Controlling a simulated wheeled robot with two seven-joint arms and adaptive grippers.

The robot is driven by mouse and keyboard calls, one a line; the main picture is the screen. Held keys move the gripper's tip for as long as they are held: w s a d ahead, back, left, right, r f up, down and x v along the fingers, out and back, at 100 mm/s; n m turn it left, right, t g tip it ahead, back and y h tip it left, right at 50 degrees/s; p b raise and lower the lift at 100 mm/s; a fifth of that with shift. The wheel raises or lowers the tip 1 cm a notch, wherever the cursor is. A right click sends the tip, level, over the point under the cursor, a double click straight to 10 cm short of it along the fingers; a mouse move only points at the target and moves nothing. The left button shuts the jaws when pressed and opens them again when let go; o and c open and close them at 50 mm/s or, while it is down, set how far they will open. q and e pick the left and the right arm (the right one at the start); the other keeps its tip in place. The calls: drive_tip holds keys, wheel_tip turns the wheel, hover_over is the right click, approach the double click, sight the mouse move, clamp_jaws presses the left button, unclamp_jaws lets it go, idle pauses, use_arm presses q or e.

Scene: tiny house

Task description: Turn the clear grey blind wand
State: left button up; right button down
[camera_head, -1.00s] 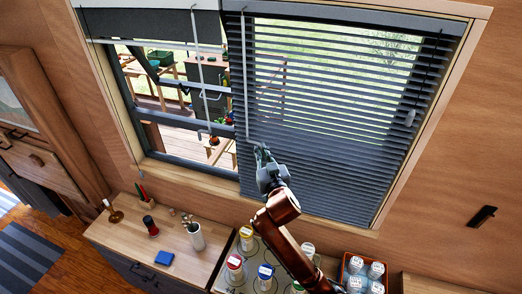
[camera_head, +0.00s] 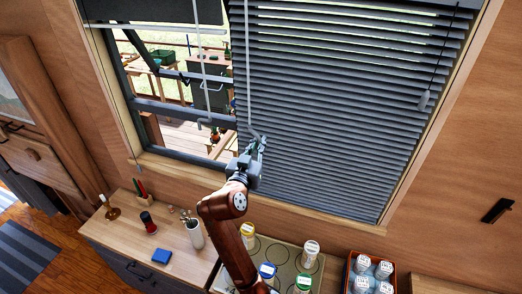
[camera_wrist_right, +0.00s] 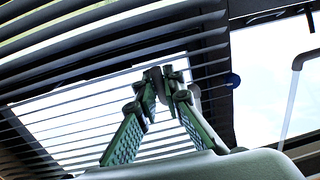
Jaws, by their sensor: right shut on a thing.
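The grey blind wand (camera_head: 248,85) hangs along the left edge of the dark slatted blind (camera_head: 340,110), and its lower end bends into a crank. My right gripper (camera_head: 258,146) is at this crank end, shut on the wand. In the right wrist view its fingers (camera_wrist_right: 162,85) are close together in front of the slats; the grip itself is hard to make out. The slats lie nearly flat against one another, with thin light gaps in the upper part. My left gripper is not in view.
A second, paler wand (camera_head: 204,70) hangs left of the held one, under the raised blind (camera_head: 150,10). It also shows in the right wrist view (camera_wrist_right: 291,100). Below stand a counter (camera_head: 130,235) with small items, several jars and an orange crate (camera_head: 350,262).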

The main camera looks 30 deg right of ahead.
drive_tip(key=shift+w+a+f+m+g+h+b, duration=0.15)
drive_tip(key=shift+a+m+g+h+b, duration=0.6)
drive_tip(key=shift+m+g+b, duration=1.25)
drive_tip(key=shift+w+a+r+m+g+h+b, duration=0.15)
drive_tip(key=shift+a+m+g+h+b, duration=0.7)
drive_tip(key=shift+g, duration=1.8)
drive_tip(key=shift+w+a+f+m+g+h+b, duration=0.1)
drive_tip(key=shift+w+a+m+g+h+b, duration=0.45)
drive_tip(key=shift+m+g+b, duration=1.6)
drive_tip(key=shift+s+d+g, duration=0.2)
drive_tip(key=shift+s+g, duration=0.15)
drive_tip(key=shift+g, duration=0.05)
drive_tip(key=c, duration=2)
unclamp_jaws()
drive_tip(key=shift+c, duration=0.2)
drive_tip(key=w+a, duration=0.1)
drive_tip(key=a, duration=1.1)
drive_tip(key=shift+w, duration=0.2)
